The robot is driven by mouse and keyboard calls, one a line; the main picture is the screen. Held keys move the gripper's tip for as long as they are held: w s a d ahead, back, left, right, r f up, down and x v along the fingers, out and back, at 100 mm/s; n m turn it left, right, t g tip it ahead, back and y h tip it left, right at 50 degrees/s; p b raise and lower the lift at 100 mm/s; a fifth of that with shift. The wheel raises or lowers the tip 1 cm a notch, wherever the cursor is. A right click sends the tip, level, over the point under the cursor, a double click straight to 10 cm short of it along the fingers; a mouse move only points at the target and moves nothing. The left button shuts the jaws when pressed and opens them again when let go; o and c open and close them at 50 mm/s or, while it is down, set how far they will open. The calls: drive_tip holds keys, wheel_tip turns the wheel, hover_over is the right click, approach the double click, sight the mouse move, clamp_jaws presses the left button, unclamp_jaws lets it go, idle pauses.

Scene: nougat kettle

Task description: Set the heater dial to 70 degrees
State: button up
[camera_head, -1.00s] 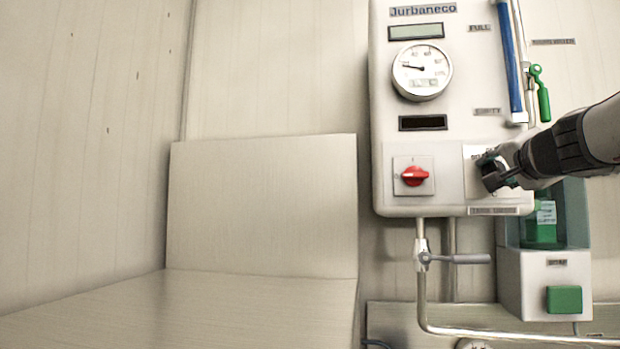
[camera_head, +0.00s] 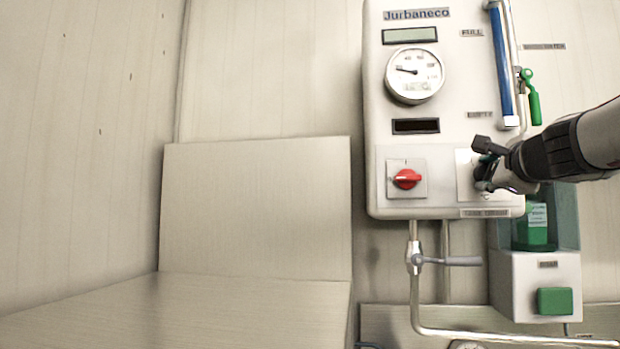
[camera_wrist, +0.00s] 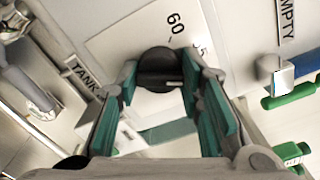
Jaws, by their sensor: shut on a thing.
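The heater dial is a round black knob (camera_wrist: 158,62) on a white plate, seen in the wrist view. A white mark shows on its ridge, toward the right end. The plate reads "60" above the knob, and another number beside it is partly covered. My gripper (camera_wrist: 160,84) has its teal-padded fingers on both sides of the knob and is shut on it. In the head view my gripper (camera_head: 485,168) is at the dial plate (camera_head: 463,178), low on the right of the heater panel (camera_head: 445,190), and hides the dial.
A red switch (camera_head: 407,179) sits left of the dial plate. A round gauge (camera_head: 414,74) and two small displays are above. A blue level tube (camera_head: 502,65) and green lever (camera_head: 534,100) are at upper right. A valve handle (camera_head: 450,261) and a soap dispenser (camera_head: 535,285) are below.

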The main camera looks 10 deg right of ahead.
drive_tip(key=shift+m, duration=1.7)
drive_tip(key=o, duration=1.2)
drive_tip(key=shift+c, duration=0.2)
drive_tip(key=v, duration=1.2)
